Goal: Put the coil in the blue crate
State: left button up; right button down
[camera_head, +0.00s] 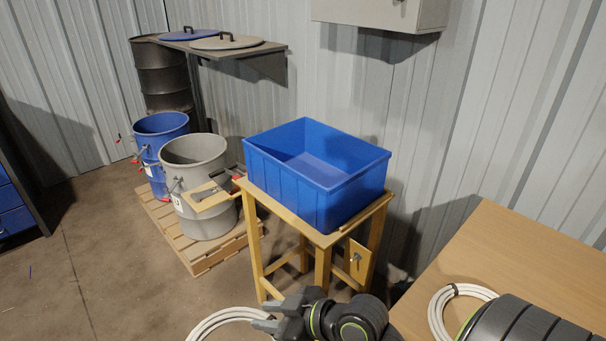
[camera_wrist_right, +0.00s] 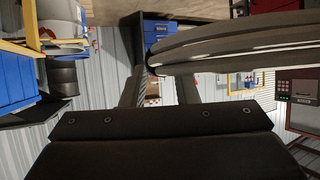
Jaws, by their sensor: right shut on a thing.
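A white cable coil (camera_head: 214,322) shows in part at the bottom edge of the head view, cut off by the frame. My right gripper (camera_head: 268,324) is shut on it at its right side, in front of the crate stand and lower in the picture. In the right wrist view the coil's shaded strands (camera_wrist_right: 235,52) run from the fingertips to the right. The open-topped blue crate (camera_head: 345,190) stands upright on a wooden stand, and its visible inside looks empty. It also shows in the right wrist view (camera_wrist_right: 14,80) at the left edge. My left gripper is out of view.
Another white coil (camera_head: 440,309) lies on the wooden table (camera_head: 530,255) at right, partly behind my arm. A grey bucket (camera_head: 205,220) and a blue bucket (camera_head: 160,128) stand on a pallet left of the crate. A grey wall box (camera_head: 380,12) hangs above.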

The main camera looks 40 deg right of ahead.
aim_at(318, 180)
jog(key=i+j+z, duration=0.1)
jog(key=i+z, duration=0.35)
jog(key=i+j+z, duration=0.2)
jog(key=i+z, duration=0.25)
jog(key=i+j+z, duration=0.2)
jog(key=z, duration=0.2)
jog(key=i+j+z, duration=0.25)
jog(key=j+z, duration=0.2)
jog(key=i+j+z, duration=0.2)
jog(key=j+z, duration=0.25)
jog(key=j, duration=0.2)
jog(key=i+j+z, duration=0.1)
jog(key=j+z, duration=0.35)
